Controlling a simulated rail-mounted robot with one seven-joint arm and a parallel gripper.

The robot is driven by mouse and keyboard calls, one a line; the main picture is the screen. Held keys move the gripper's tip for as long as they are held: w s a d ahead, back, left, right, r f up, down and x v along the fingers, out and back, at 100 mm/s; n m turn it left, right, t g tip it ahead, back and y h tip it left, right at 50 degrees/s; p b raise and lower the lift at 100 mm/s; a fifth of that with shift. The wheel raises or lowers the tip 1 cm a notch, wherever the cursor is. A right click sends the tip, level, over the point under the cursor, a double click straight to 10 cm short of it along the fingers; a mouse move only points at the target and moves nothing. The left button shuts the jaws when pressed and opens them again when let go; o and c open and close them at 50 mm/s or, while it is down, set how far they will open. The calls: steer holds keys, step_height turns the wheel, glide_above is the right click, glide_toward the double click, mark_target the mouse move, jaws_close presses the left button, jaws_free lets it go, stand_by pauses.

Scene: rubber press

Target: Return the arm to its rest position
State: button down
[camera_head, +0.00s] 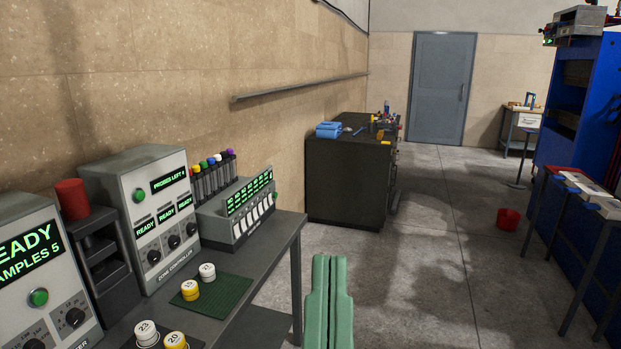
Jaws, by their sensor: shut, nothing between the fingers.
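My gripper (329,262) is at the bottom centre of the head view. Its two pale green fingers lie side by side with only a thin seam between them, shut and empty, pointing away over the grey floor. It is to the right of the near bench (262,262), apart from the things on it. The rest of my arm is out of the frame below.
The near bench carries controllers (150,215), a red-topped dark stand (98,250), a tube rack (212,178) and numbered pots on a green mat (225,297). Beyond stand a dark cabinet (345,185), red bucket (508,219) and blue machine (578,110).

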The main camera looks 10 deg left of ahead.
step_height(320, 180, up, 33)
steer(key=p, duration=3.2)
steer(key=shift+s+d, duration=0.25)
steer(key=shift+d, duration=0.2)
steer(key=shift+f, duration=0.15)
